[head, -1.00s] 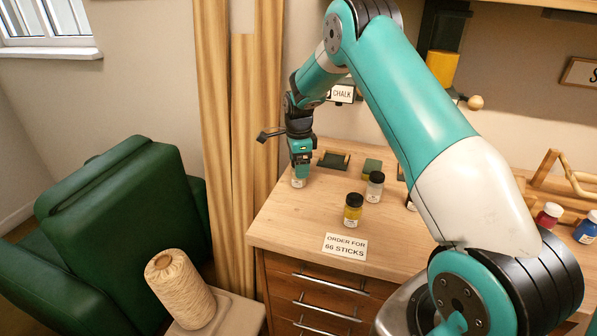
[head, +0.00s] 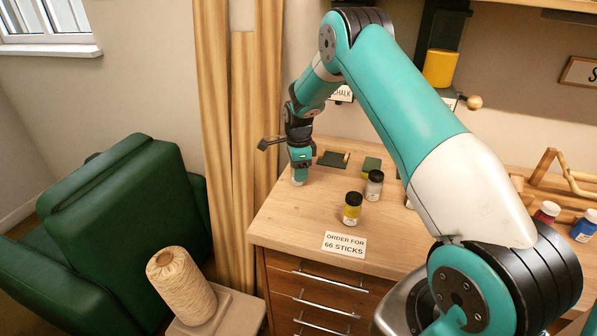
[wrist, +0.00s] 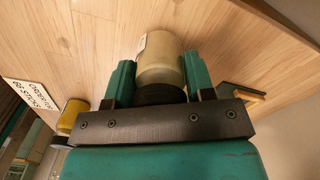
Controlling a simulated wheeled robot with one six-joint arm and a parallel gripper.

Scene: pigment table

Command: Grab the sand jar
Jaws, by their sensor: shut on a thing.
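A pale, sand-coloured jar (wrist: 160,62) with a dark lid is between the two teal fingers of my gripper (wrist: 152,82) in the wrist view. The fingers press on both sides of it.
A yellow jar (head: 352,209) and a grey jar (head: 374,186), both black-lidded, stand to the right. An order card (head: 344,244) lies near the front edge. Red (head: 546,213) and blue (head: 584,228) jars stand far right.

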